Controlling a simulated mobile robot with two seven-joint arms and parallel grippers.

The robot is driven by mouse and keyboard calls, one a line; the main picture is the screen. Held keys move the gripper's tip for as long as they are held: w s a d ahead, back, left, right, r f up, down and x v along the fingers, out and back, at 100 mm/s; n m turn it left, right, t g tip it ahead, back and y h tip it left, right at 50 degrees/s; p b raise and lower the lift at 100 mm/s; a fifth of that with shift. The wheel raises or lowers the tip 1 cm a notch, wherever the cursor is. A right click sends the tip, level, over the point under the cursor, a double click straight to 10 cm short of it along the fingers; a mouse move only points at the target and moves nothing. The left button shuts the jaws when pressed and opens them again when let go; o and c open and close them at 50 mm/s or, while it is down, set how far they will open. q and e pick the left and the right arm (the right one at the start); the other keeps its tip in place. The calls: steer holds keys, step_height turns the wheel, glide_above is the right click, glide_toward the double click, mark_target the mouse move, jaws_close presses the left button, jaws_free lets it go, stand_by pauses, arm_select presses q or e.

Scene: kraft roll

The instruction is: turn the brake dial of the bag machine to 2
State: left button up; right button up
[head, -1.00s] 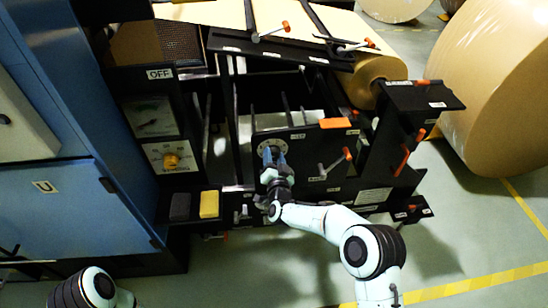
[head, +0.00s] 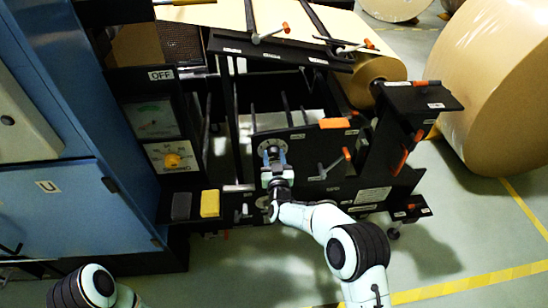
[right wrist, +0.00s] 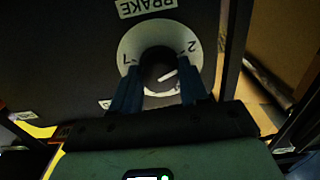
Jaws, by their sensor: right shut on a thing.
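The brake dial (head: 272,143) is a black knob on a round white plate on the black front panel of the bag machine. My right gripper (head: 273,157) is at the knob, its blue fingers on either side of it. In the right wrist view the fingers (right wrist: 160,92) are shut on the black knob (right wrist: 158,68). The white plate (right wrist: 132,45) shows a 2 at upper right and what looks like a 1 at left. A white pointer mark on the knob slants toward the 2's side; its exact reading is unclear. My left gripper is out of view.
A BRAKE label (right wrist: 146,6) shows upside down above the dial. An orange-handled lever (head: 335,162) is right of the dial. A yellow block (head: 210,204) and a yellow knob panel (head: 172,160) are to the left. A large kraft roll (head: 505,95) stands at right.

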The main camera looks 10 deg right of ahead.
stand_by(0.4)
steer(key=o, duration=1.1)
steer(key=shift+c, duration=0.2)
steer(key=s+p, duration=0.1)
steer(key=s, duration=0.3)
steer(key=shift+s+r, duration=0.1)
steer(key=shift+s, duration=0.15)
arm_select(q)
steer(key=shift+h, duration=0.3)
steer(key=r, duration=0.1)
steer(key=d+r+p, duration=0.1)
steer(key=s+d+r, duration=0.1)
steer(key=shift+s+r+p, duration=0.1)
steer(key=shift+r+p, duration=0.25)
steer(key=shift+p, duration=0.05)
arm_select(e)
glide_toward(274, 156)
steer(key=s, duration=0.4)
